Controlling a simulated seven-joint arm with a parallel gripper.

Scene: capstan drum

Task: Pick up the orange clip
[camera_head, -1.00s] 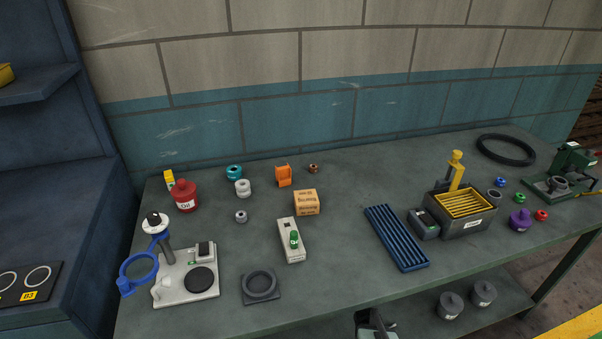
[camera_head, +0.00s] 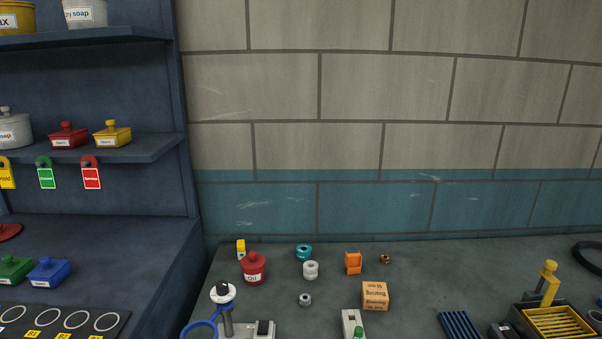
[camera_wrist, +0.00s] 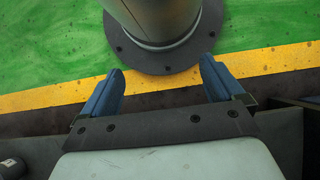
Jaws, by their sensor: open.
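The orange clip (camera_head: 353,262) stands near the back of the grey-green workbench (camera_head: 420,265), behind the cardboard bearing box (camera_head: 375,296). It appears upright. My gripper (camera_wrist: 160,85) shows only in the wrist view, with its two blue fingers spread apart and nothing between them. The wrist view shows floor and a round flanged post, not the clip. The distance from my gripper to the clip cannot be told.
Left of the clip are a white ring (camera_head: 311,270), a teal ring (camera_head: 304,252) and a red oil can (camera_head: 253,268). A small copper-coloured nut (camera_head: 385,259) lies to its right. The tiled wall (camera_head: 400,205) rises behind the bench. Shelves (camera_head: 150,148) stand at left.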

